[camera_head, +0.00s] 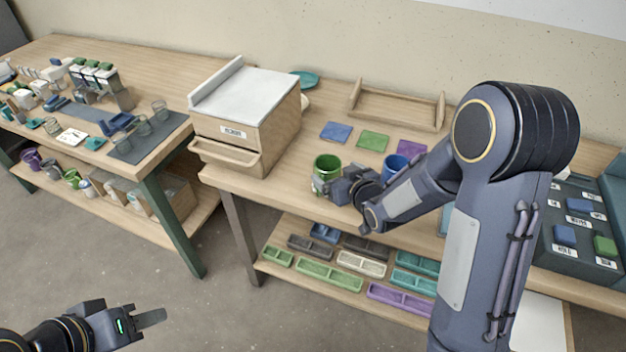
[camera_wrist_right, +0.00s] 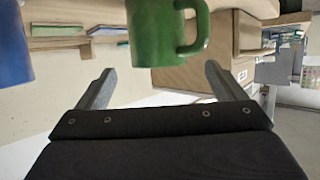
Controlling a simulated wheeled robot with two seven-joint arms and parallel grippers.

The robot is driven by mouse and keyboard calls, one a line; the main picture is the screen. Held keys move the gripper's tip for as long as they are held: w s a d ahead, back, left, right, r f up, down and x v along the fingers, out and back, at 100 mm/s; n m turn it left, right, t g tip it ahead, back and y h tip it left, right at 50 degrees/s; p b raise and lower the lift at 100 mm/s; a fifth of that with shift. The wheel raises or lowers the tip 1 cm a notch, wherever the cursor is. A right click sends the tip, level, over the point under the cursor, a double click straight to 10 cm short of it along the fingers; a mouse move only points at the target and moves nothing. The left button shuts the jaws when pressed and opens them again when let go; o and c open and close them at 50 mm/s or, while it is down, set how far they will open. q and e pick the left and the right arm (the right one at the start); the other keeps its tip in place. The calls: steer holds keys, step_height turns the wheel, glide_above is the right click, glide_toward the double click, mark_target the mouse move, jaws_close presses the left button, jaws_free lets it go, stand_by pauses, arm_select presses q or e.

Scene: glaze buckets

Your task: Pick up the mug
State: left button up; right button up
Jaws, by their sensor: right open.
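A green mug (camera_head: 326,168) stands on the wooden table near its front edge, just right of the wooden drawer box. My right gripper (camera_head: 322,188) is at the near side of the green mug. In the right wrist view the green mug (camera_wrist_right: 160,32) is beyond the open fingers of the right gripper (camera_wrist_right: 160,85), with its handle to the right; nothing is between the fingertips. A blue mug (camera_head: 396,168) stands further right, partly behind my right arm, and its edge shows in the right wrist view (camera_wrist_right: 14,45). My left gripper (camera_head: 150,318) is low at the lower left, over the floor, away from the tables.
The wooden drawer box (camera_head: 248,120) stands left of the green mug. Blue, green and purple tiles (camera_head: 373,140) lie behind the mugs, before a wooden rack (camera_head: 396,112). Coloured trays (camera_head: 330,275) fill the lower shelf. A second table (camera_head: 150,150) with glasses is at left.

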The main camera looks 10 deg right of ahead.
mark_target(328, 157)
steer(key=p+x, duration=0.1)
steer(key=x, duration=0.5)
steer(key=shift+w+f, duration=0.1)
steer(key=shift+f, duration=0.05)
steer(key=c, duration=1.3)
steer(key=shift+o, duration=0.2)
steer(key=shift+r, duration=0.45)
step_height(328, 157, up, 3)
steer(key=shift+f, duration=0.15)
steer(key=s+d+r, duration=0.6)
steer(key=s+r, duration=0.3)
steer(key=s, duration=0.3)
steer(key=shift+s+r+b, duration=0.25)
steer(key=shift+s+b, duration=0.15)
steer(key=shift+b, duration=0.05)
